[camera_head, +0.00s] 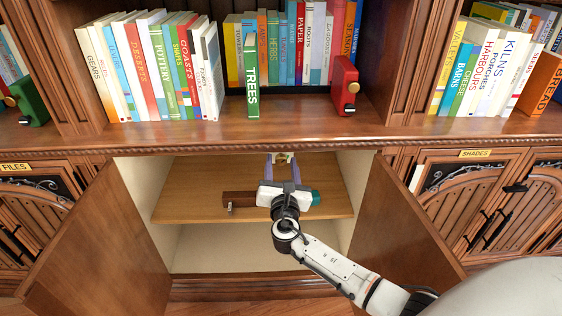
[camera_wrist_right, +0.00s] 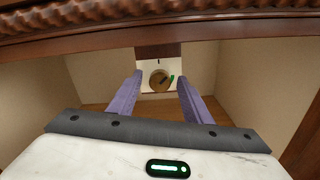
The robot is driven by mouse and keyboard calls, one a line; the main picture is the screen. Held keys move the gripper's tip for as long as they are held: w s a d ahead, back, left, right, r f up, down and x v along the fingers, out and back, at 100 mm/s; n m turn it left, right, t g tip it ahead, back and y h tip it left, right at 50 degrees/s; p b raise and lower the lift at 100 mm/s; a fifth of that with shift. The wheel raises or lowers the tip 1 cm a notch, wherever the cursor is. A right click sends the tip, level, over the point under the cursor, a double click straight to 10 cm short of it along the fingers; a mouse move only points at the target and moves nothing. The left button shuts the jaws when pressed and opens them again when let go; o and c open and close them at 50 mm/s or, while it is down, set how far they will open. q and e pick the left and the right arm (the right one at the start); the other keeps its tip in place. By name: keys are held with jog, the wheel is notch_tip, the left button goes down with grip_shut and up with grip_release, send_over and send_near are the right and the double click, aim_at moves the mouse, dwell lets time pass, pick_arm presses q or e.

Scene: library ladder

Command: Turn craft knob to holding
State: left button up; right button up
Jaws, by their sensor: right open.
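The craft knob (camera_wrist_right: 159,82) is a round brownish dial on a cream plate (camera_wrist_right: 147,66) at the back of the open cabinet, in the right wrist view. A dark pointer lies across its face and a green mark is at its right edge. Its labels are too small to read. In the head view the plate (camera_head: 283,157) shows only partly beyond my right gripper (camera_head: 281,159). That gripper is open, its purple fingers pointing into the cabinet, one on each side of the knob in the picture. I cannot tell whether they touch it. My left gripper is out of view.
Open cabinet doors stand left (camera_head: 100,250) and right (camera_head: 400,235) of my right arm. A brown object (camera_head: 238,198) lies on the cabinet shelf (camera_head: 185,200), partly hidden by my gripper. The bookcase ledge (camera_head: 200,133) overhangs the opening, with books and a red bookend (camera_head: 344,85) above.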

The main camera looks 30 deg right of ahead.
jog(key=shift+x, duration=1.1)
jog(key=c, duration=1.1)
jog(key=shift+o, duration=0.2)
